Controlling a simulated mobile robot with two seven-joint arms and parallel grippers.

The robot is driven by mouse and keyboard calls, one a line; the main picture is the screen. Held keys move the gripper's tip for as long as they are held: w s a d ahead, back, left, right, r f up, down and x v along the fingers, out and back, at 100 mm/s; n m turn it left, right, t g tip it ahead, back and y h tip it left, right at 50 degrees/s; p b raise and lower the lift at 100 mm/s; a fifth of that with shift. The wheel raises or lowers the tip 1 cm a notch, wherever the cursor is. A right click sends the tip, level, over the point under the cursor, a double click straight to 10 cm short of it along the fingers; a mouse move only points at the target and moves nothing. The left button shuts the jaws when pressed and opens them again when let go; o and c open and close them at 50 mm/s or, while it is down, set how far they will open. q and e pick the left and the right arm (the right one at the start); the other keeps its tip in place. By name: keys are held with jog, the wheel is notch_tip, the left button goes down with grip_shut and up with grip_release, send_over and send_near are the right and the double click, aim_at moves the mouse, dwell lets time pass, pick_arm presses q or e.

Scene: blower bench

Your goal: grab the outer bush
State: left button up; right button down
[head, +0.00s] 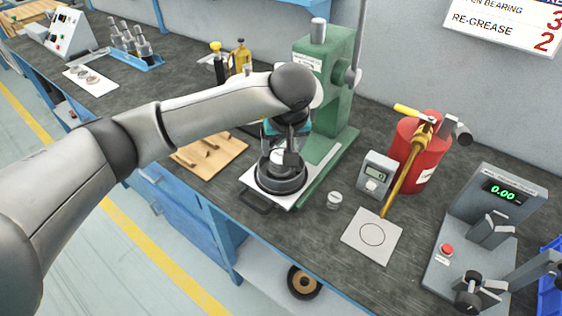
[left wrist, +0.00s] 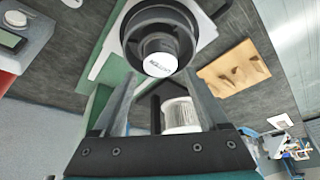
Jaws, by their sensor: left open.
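My left gripper (head: 286,150) reaches from the left over the dark round housing (head: 279,178) at the green press. It points down, and its open fingers show in the left wrist view (left wrist: 157,92). That view also shows the housing (left wrist: 160,22) just beyond the fingertips, with a pale lettered cap at its middle. A pale ribbed cylinder (left wrist: 181,116) shows between the fingers, close to the palm; I cannot tell whether they touch it. A small pale ring (head: 334,200) stands on the bench right of the press. I cannot tell which part is the outer bush.
The green press (head: 325,95) stands behind the housing. A wooden board (head: 209,155) lies to its left. A digital gauge (head: 376,175), a red canister (head: 420,150), a square plate (head: 372,234) and a grey display stand (head: 487,240) fill the right side. Dark bench shows between them.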

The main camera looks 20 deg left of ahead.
aim_at(281, 156)
pick_arm(q)
jog(key=shift+b+x, duration=0.35)
jog(key=shift+x, duration=2.4)
jog(key=shift+c, duration=0.4)
jog(key=shift+r, duration=0.1)
grip_shut()
